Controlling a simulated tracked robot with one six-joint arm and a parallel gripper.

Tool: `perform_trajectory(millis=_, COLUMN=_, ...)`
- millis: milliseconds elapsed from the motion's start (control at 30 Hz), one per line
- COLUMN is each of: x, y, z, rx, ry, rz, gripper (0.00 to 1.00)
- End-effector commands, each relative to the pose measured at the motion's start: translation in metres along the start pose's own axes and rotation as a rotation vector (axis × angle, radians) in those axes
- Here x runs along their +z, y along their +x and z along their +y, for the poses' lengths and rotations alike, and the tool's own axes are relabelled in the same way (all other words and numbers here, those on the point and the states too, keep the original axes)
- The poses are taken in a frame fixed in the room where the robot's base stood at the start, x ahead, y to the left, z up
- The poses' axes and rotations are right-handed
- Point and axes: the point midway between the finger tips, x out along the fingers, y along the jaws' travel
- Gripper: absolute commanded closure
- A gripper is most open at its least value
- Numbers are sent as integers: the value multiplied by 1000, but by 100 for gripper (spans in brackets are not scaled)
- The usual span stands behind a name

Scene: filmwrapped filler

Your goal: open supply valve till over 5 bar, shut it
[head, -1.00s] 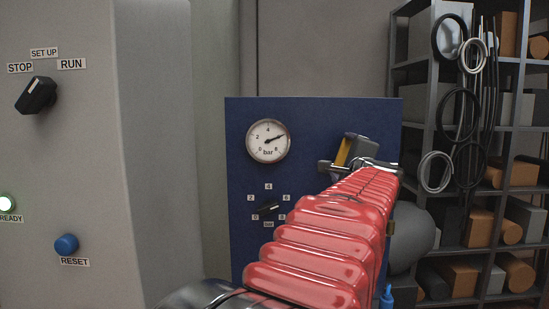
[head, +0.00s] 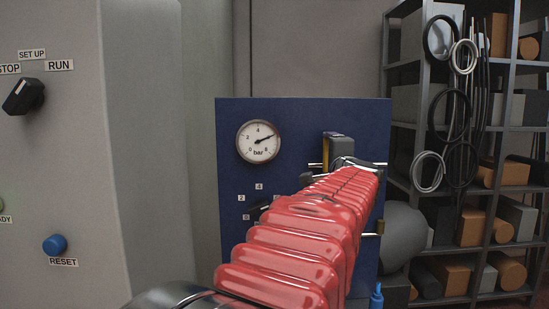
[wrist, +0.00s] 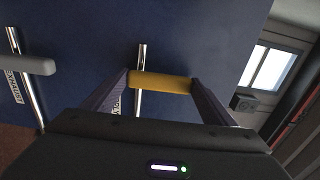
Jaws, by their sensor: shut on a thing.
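The supply valve's yellow lever (wrist: 160,83) lies between the fingertips of my gripper (wrist: 163,88), which is shut on it. The lever stands across its silver pipe (wrist: 141,57); its label is mostly hidden by a finger. In the head view, my gripper (head: 341,148) is upright at the blue panel (head: 300,115), with only a strip of the lever (head: 325,152) showing. The pressure gauge (head: 258,142) has its needle up and to the right, at about 6 bar. The exhaust valve's grey lever (wrist: 30,65) lies across its own pipe.
My red arm sleeve covers the panel's lower middle and part of the black selector knob (head: 261,209). A grey cabinet (head: 95,130) with a mode switch (head: 23,96) and blue reset button (head: 55,244) stands left. A loaded shelf (head: 470,190) stands right.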

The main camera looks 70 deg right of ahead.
Motion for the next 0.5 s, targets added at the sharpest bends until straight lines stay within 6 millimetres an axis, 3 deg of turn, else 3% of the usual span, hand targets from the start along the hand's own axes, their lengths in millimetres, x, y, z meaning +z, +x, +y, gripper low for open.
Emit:
perform_trajectory(millis=133, x=2, y=1, z=6, rx=10, ry=-9, rz=-5, gripper=62)
perform_trajectory(millis=167, x=2, y=1, z=6, rx=10, ry=-9, rz=-5, gripper=19)
perform_trajectory(millis=400, x=0, y=0, z=4, rx=6, ry=-6, rz=-1, gripper=2)
perform_trajectory(millis=500, x=-1, y=0, z=3, rx=5, ry=-5, rz=1, gripper=2)
